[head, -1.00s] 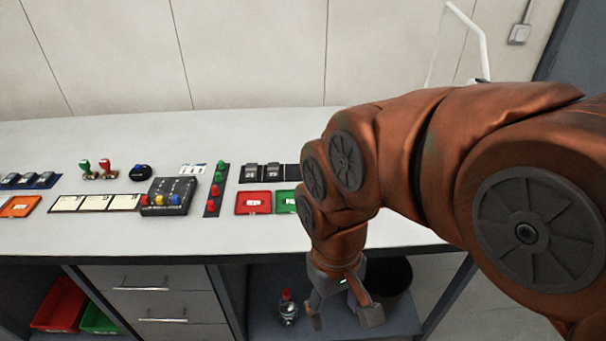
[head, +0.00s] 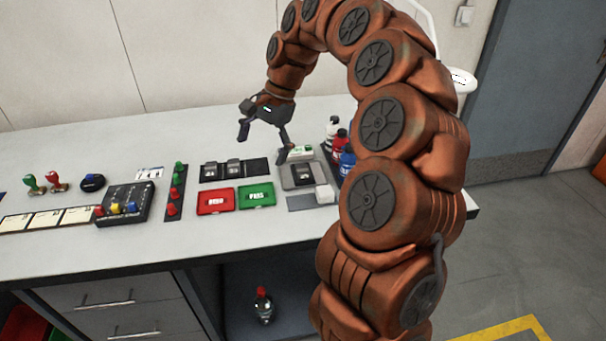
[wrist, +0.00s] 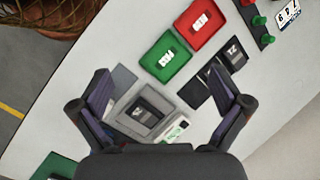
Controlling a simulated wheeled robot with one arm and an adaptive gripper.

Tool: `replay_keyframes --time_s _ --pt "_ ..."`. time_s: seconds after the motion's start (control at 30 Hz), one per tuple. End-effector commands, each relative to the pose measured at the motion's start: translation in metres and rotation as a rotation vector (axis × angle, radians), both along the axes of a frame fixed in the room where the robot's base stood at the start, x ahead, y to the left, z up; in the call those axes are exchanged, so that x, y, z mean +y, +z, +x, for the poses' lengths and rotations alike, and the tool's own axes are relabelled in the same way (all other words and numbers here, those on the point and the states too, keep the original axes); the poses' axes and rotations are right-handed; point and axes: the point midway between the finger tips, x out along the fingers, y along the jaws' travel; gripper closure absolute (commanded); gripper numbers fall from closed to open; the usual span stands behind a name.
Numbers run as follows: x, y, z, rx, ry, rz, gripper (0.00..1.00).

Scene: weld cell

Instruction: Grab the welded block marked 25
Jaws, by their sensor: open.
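My gripper (head: 263,142) is open and empty above the back of the bench, with its fingers pointing down. In the wrist view its fingers (wrist: 162,100) frame a dark block (wrist: 145,112) on a grey fixture (wrist: 122,80). The same block (head: 303,175) and fixture (head: 286,182) show right of the gripper in the head view. Two dark blocks with pale marks, a left one (head: 210,170) and a right one (head: 233,166), sit in a black rack (head: 258,168) whose right slot is bare. I cannot read any mark surely as 25.
A red tray (head: 216,201) and a green tray (head: 256,194) lie in front of the rack. Bottles (head: 345,160) stand right of the fixture. A button box (head: 125,203) and a lamp strip (head: 175,192) are left.

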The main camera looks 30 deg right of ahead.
Motion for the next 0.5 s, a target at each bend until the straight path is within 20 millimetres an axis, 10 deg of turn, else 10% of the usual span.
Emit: replay_keyframes --time_s 0.2,0.5 --pt "-0.085 -0.037 0.036 0.096 -0.374 0.049 0.0" --pt "-0.17 -0.076 0.039 0.199 -0.74 0.07 0.0"
